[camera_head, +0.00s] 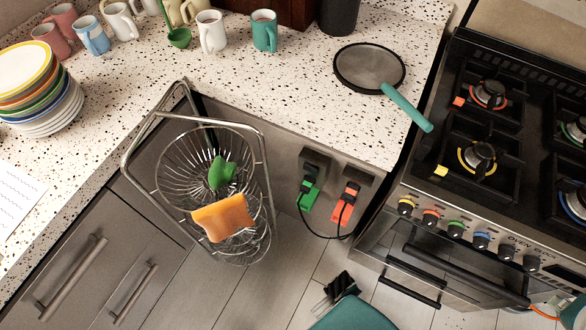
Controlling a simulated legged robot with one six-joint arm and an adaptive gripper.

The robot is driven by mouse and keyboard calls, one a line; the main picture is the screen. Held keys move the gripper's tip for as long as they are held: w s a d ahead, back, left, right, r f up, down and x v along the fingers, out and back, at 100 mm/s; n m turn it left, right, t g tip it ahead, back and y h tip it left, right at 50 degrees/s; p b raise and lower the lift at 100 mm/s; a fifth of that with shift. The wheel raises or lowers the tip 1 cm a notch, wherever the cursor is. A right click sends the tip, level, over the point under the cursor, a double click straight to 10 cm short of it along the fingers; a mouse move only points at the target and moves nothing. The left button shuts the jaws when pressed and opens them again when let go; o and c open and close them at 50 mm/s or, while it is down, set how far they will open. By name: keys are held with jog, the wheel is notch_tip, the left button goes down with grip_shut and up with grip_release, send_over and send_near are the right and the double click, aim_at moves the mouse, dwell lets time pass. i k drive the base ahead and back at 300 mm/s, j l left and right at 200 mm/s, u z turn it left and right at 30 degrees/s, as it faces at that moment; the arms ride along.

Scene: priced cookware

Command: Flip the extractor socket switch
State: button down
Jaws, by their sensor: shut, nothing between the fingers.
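Two dark socket plates sit on the grey panel below the worktop edge, left of the cooker. The left socket (315,160) has a green plug (308,201) with a black upper part. The right socket (359,177) has an orange-red plug (342,212). A black cable loops below them. I cannot read any label saying which is the extractor's, and the switch positions are too small to tell. My gripper (333,291) is shut and empty, low in the picture over the floor, below the sockets and apart from them.
A wire basket stand (266,205), holding a green item (220,173) and an orange sponge-like item (222,217), stands left of the sockets. The cooker (465,215) is at the right. A pan (370,68) overhangs the worktop with its teal handle.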

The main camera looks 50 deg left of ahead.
aim_at(310, 168)
jog(key=u, duration=2)
jog(key=l+u, duration=0.1)
jog(key=u, duration=0.3)
jog(key=l+u, duration=0.15)
jog(key=u, duration=0.25)
jog(key=l+u, duration=0.1)
jog(key=u, duration=0.3)
